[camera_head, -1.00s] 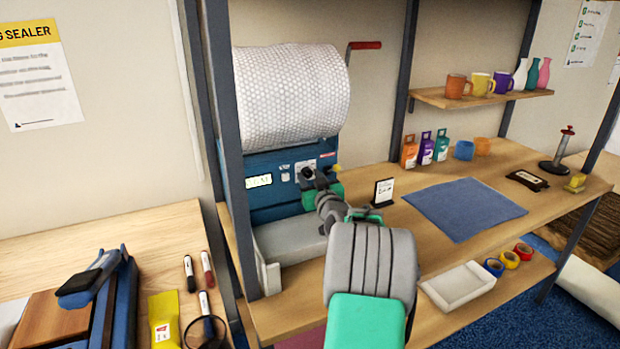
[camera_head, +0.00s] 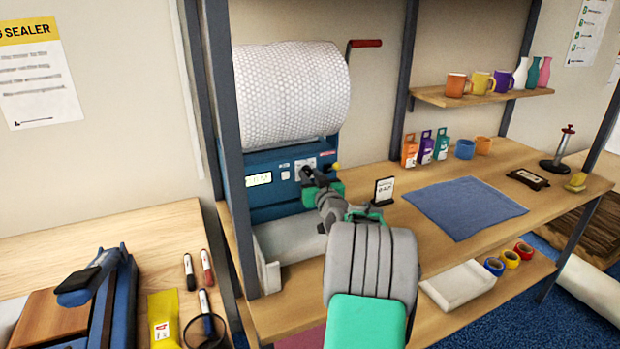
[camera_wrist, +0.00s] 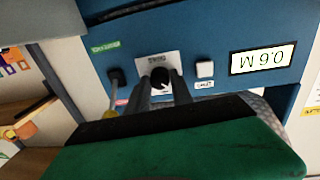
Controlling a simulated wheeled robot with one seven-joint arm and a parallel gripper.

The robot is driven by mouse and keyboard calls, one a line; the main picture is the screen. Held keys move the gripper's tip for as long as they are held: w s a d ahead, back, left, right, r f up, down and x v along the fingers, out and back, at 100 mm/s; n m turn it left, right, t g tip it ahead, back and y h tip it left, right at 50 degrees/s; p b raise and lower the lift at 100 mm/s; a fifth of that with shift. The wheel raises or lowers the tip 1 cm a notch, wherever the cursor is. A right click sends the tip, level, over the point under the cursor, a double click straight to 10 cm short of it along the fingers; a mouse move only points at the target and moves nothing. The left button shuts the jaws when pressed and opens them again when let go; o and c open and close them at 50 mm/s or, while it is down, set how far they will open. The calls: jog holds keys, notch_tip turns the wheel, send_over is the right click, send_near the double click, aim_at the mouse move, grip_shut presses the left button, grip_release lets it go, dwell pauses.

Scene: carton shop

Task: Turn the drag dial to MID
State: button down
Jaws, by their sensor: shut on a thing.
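The drag dial is a small black knob (camera_wrist: 160,77) on a white plate on the blue front of the bubble-wrap machine (camera_head: 275,195). In the wrist view its pale mark is too small to read as a setting. My gripper (camera_wrist: 160,92) is shut on the knob, with its dark fingers either side of it. The fingers hide part of the plate and its lettering. In the head view my gripper (camera_head: 308,177) reaches the machine's front, and the dial is mostly hidden behind it.
A lit display (camera_wrist: 262,59) appears to read 0.6 M, beside a white button (camera_wrist: 205,69). A dark switch (camera_wrist: 115,77) and a yellow-tipped part (camera_wrist: 110,113) are close on the dial's other side. A small sign (camera_head: 384,191) and blue mat (camera_head: 465,208) lie to the right.

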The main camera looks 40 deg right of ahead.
jog(key=m+b, duration=0.2)
jog(key=m, duration=0.2)
jog(key=shift+r+m+y+b, duration=0.15)
jog(key=shift+m+y+b, duration=0.45)
jog(key=shift+m, duration=1.7)
jog(key=c, duration=1.1)
grip_release()
jog(key=b+v, duration=0.1)
jog(key=v, duration=0.7)
jog(key=shift+w+r, duration=0.1)
